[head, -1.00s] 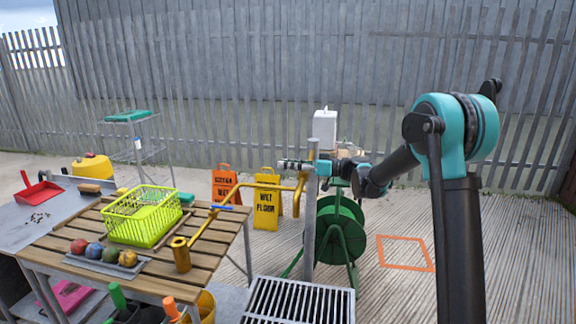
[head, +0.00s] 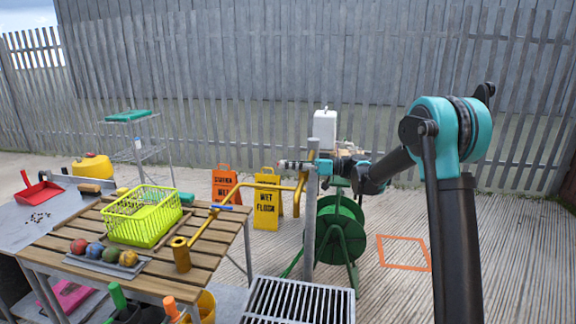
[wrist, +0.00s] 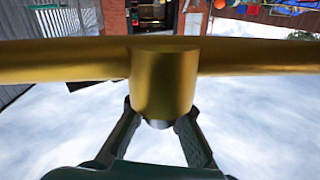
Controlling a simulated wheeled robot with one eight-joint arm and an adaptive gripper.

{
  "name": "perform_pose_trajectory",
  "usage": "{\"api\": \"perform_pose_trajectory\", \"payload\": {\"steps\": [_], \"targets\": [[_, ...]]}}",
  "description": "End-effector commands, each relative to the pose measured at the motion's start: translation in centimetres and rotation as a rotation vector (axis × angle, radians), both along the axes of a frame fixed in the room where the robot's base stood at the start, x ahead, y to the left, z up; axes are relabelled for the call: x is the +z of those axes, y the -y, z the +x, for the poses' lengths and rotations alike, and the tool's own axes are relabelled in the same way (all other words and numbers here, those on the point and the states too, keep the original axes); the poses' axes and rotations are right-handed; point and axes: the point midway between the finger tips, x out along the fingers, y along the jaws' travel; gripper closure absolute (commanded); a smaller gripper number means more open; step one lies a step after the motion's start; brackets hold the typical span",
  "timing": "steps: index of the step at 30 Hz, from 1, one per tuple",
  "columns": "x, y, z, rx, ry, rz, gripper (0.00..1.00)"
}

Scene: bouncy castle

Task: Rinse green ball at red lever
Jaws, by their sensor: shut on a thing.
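The green ball (head: 110,255) sits in a row with other balls on a small grey tray (head: 90,266) at the front of the slatted table. A yellow-brass pipe (head: 240,187) runs from a grey post (head: 311,220) over the table and ends in a spout (head: 181,254). My gripper (head: 300,165) is at the top of the post, far from the ball. In the wrist view, its fingers (wrist: 157,122) close around something just behind the brass pipe hub (wrist: 162,82).
A yellow-green basket (head: 142,220) stands on the slatted table (head: 70,280). A floor grate (head: 298,300) lies before the post. A green hose reel (head: 340,235) and wet-floor signs (head: 267,203) stand behind. An orange square marks clear ground at right (head: 404,253).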

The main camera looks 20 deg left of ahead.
Motion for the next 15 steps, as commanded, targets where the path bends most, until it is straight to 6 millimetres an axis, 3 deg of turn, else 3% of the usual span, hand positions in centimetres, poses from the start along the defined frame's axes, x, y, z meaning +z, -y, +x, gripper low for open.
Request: {"api": "perform_pose_trajectory", "payload": {"steps": [6,15], "targets": [[0.0,0.2,-0.7,0.155,0.0,0.0,1.0],[0.0,0.3,-1.1,0.196,0.0,0.0,1.0]]}}
